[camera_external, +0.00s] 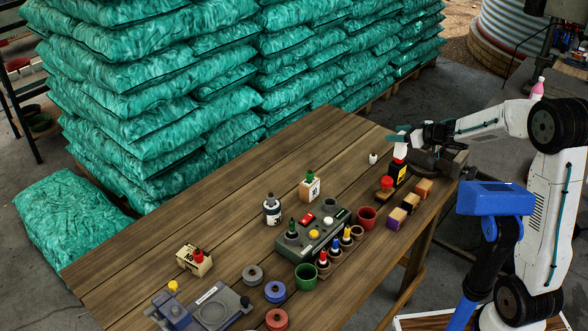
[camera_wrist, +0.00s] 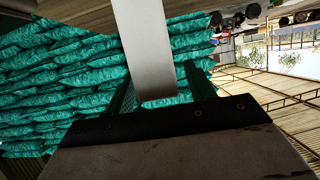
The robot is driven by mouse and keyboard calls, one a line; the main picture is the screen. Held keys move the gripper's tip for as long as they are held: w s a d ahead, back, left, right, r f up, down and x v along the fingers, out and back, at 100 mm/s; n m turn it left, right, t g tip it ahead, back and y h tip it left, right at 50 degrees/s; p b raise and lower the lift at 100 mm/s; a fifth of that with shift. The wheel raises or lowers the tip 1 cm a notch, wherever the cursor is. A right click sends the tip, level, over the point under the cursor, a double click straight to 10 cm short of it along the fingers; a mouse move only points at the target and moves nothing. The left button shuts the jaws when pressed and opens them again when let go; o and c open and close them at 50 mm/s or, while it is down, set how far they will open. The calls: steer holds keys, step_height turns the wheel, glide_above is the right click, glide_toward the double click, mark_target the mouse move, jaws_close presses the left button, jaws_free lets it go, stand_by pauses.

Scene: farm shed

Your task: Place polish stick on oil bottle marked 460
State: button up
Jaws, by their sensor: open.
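A pale, whitish stick (camera_external: 400,151), which looks like the polish stick, stands upright on top of a black bottle with a yellow label (camera_external: 397,174) near the table's far right end. The label is too small to read, so I cannot confirm 460. My gripper (camera_external: 399,138) is open at the upper end of the stick, with its teal fingers pointing left. In the wrist view the pale stick (camera_wrist: 146,45) shows between the two fingers (camera_wrist: 155,90), with gaps on both sides. The contact between stick and bottle is small and hard to judge.
A red stamp-like piece (camera_external: 386,184), small wooden blocks (camera_external: 397,218) and a red cup (camera_external: 367,217) stand close to the black bottle. The table's back left is clear. Stacked teal sacks (camera_external: 160,90) rise behind.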

steer(key=v, duration=1.2)
steer(key=s+d+r+m+t+h, duration=0.2)
steer(key=d+r+m+t+h, duration=0.25)
steer(key=d+h, duration=0.45)
steer(key=s+d+f+m+g+h, duration=0.2)
steer(key=s+d+m+g+h, duration=0.15)
steer(key=s+d, duration=0.4)
steer(key=s+a+f+g+y, duration=0.1)
steer(key=s+a+f+g, duration=0.2)
steer(key=s, duration=0.9)
steer(key=s+a+f+m+g+y, duration=0.1)
steer(key=s+f+g, duration=0.3)
steer(key=s, duration=0.9)
steer(key=shift+s+a+g+y, duration=0.2)
steer(key=shift+a+g+y, duration=0.35)
steer(key=shift+a+g, duration=0.45)
steer(key=shift+d, duration=0.1)
